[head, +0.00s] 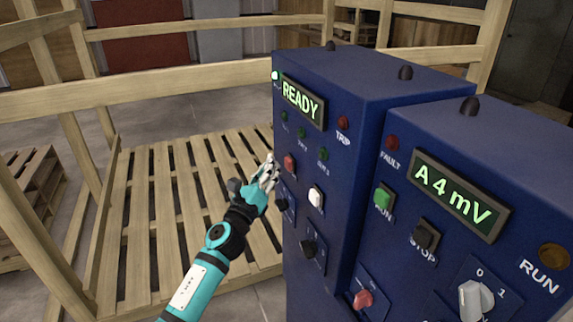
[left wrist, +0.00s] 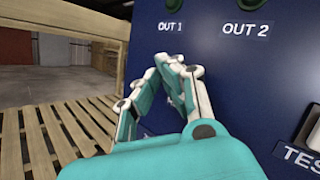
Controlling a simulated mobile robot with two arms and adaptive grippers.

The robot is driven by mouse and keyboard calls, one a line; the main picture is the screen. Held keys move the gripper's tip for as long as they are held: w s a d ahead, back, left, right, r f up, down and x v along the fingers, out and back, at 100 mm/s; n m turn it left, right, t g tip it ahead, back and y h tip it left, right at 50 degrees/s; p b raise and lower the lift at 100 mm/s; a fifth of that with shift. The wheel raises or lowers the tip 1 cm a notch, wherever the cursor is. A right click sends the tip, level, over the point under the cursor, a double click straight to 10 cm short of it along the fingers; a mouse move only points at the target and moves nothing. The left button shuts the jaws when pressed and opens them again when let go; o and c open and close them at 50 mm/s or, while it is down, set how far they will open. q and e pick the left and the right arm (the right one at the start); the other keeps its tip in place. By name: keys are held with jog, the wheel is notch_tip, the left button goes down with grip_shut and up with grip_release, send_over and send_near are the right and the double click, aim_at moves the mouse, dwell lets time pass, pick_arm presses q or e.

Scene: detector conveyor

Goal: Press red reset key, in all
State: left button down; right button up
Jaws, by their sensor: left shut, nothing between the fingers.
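The red key (head: 289,163) sits on the front of the left blue cabinet (head: 345,80), below a lit READY display (head: 301,101). My left gripper (head: 271,167) is shut and empty, its fingertips just left of the red key. I cannot tell whether they touch it. In the left wrist view the shut fingers (left wrist: 180,68) point at the blue panel below the OUT 1 label (left wrist: 171,27), and the red key is hidden behind them. My right gripper is not in view.
A white key (head: 316,196) is right of and below the red one. Black knobs (head: 308,248) are lower on the panel. A second cabinet shows A 4 mV (head: 455,195), with green (head: 384,197) and black (head: 425,235) buttons. Wooden pallets and rails (head: 185,95) stand left.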

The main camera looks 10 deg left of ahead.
pick_arm(q)
jog(key=s+a, duration=0.1)
jog(key=a, duration=0.1)
jog(key=s+a, duration=0.1)
jog(key=a, duration=0.1)
jog(key=shift+s+p, duration=0.3)
dwell(0.4)
